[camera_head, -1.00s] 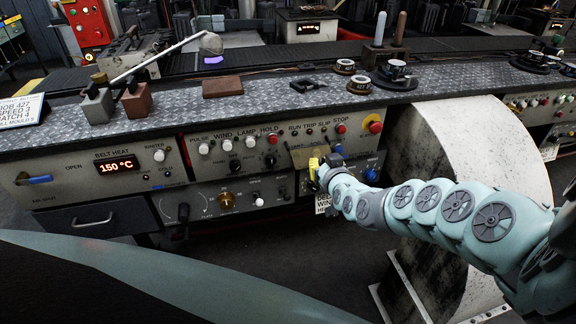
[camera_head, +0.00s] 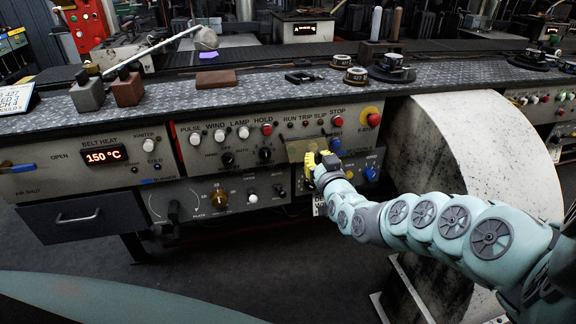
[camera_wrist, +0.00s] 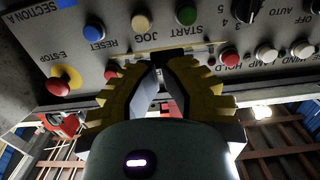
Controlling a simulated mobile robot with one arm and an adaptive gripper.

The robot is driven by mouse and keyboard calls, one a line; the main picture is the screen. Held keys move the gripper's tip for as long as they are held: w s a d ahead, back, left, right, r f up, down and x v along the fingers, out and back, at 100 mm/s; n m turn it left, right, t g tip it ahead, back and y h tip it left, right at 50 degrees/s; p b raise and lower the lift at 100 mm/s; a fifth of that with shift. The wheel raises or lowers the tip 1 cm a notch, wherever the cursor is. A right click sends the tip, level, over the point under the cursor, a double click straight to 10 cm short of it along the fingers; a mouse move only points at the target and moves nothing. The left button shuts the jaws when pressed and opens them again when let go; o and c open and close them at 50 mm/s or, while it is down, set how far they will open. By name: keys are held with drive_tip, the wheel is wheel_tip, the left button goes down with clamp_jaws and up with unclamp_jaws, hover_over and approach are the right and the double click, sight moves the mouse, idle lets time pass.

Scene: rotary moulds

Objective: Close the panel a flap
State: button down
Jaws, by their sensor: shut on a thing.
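The panel A flap (camera_head: 301,149) is a small tan plate on the front of the grey control panel, below the row of run, trip and slip lamps. It stands out from the panel face and is not flat against it. My gripper (camera_head: 319,164) has yellow-padded fingers and is at the flap's lower right edge. In the wrist view my gripper (camera_wrist: 170,62) points at the panel, its tips close together and shut on the flap. The fingers hide most of the flap there; only a thin tan edge seems to show beside them.
Around the flap are a red e-stop knob (camera_head: 371,114), a blue button (camera_head: 371,173) and several switches. A large pale drum housing (camera_head: 470,160) stands right of the panel, close to my arm. A drawer (camera_head: 85,219) is at lower left. The floor in front is open.

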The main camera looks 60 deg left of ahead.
drive_tip(key=shift+a+f+t+y+b, duration=0.2)
drive_tip(key=shift+f+y+b, duration=0.3)
drive_tip(key=shift+b, duration=1.15)
drive_tip(key=shift+a+f+t+y+b, duration=0.15)
drive_tip(key=shift+f+y+b, duration=0.35)
drive_tip(key=shift+b, duration=1.1)
drive_tip(key=y+b, duration=0.1)
drive_tip(key=b, duration=0.2)
drive_tip(key=f+t+y+b, duration=0.1)
drive_tip(key=b, duration=0.3)
drive_tip(key=shift+w+a+f, duration=0.15)
drive_tip(key=shift+a+f, duration=0.1)
drive_tip(key=y+b, duration=0.1)
drive_tip(key=b, duration=0.3)
drive_tip(key=a+f+y+b, duration=0.1)
drive_tip(key=b, duration=0.3)
drive_tip(key=t+y+b, duration=0.1)
drive_tip(key=b, duration=0.3)
drive_tip(key=shift+w+a+f, duration=0.2)
drive_tip(key=shift+w+f, duration=0.1)
drive_tip(key=shift+f, duration=0.05)
drive_tip(key=shift+w+a+f+y+b, duration=0.25)
drive_tip(key=shift+a+b, duration=0.25)
drive_tip(key=shift+b, duration=1.45)
